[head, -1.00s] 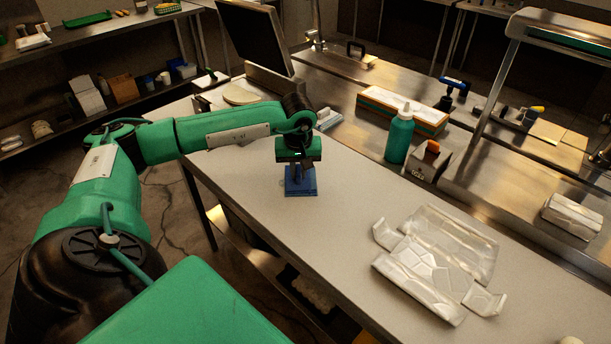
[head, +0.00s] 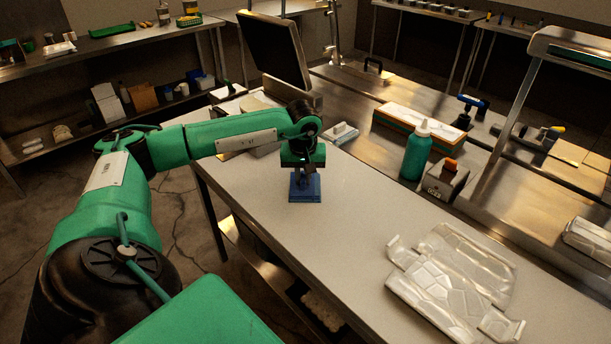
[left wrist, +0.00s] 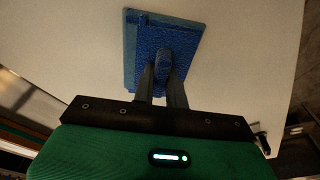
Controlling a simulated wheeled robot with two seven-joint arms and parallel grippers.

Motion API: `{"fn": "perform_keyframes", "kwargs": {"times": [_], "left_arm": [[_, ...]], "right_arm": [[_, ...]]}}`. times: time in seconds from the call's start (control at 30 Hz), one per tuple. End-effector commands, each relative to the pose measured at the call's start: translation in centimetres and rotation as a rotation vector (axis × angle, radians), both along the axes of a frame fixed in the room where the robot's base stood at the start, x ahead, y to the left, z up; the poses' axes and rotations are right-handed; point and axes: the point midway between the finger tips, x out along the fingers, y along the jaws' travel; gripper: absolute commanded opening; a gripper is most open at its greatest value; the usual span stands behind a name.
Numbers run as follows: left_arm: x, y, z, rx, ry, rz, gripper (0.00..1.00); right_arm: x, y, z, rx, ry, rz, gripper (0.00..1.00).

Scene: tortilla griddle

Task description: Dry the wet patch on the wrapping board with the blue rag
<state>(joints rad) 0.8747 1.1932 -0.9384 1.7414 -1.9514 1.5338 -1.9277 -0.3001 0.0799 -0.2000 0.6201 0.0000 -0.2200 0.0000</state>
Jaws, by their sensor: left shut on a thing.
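My left gripper (head: 304,176) is shut on the blue rag (head: 305,192), a folded pad with a raised ridge between the fingers. The rag lies flat on or just above the pale work surface (head: 300,235), near its left edge; I cannot tell if it touches. In the left wrist view the rag (left wrist: 150,70) shows beyond the fingertips (left wrist: 163,78), with pale surface around it. This pale surface seems to be the wrapping board. I see no clear wet patch; the rag may cover it. My right gripper is not in view.
A teal bottle (head: 416,152) and a small box (head: 446,181) stand along the far edge. A dark screen (head: 275,50) stands at the back left. The pale surface between rag and wrapping is clear.

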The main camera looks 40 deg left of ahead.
Motion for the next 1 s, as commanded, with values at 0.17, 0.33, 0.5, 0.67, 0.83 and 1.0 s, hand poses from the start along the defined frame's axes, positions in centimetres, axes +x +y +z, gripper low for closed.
{"fn": "perform_keyframes", "kwargs": {"times": [0.17, 0.33, 0.5, 0.67, 0.83, 1.0], "left_arm": [[0.03, -0.06, 0.06, -0.001, -0.001, 0.000, 0.25], [0.03, -0.07, 0.06, -0.001, -0.001, 0.000, 0.25], [0.03, -0.08, -0.11, -0.001, -0.001, -0.001, 0.25], [0.03, -0.08, -0.20, -0.001, -0.001, -0.001, 0.11], [0.02, -0.08, -0.21, -0.001, -0.001, -0.001, 0.00], [0.03, -0.08, 0.45, -0.001, -0.001, -0.001, 0.00]], "right_arm": [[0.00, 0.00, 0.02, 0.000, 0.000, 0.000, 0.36], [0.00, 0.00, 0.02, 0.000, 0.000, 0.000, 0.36], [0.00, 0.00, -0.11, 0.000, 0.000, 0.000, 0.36], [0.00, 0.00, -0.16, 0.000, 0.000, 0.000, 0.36], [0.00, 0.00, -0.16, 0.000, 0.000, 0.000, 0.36], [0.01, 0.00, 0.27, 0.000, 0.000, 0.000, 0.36]]}}
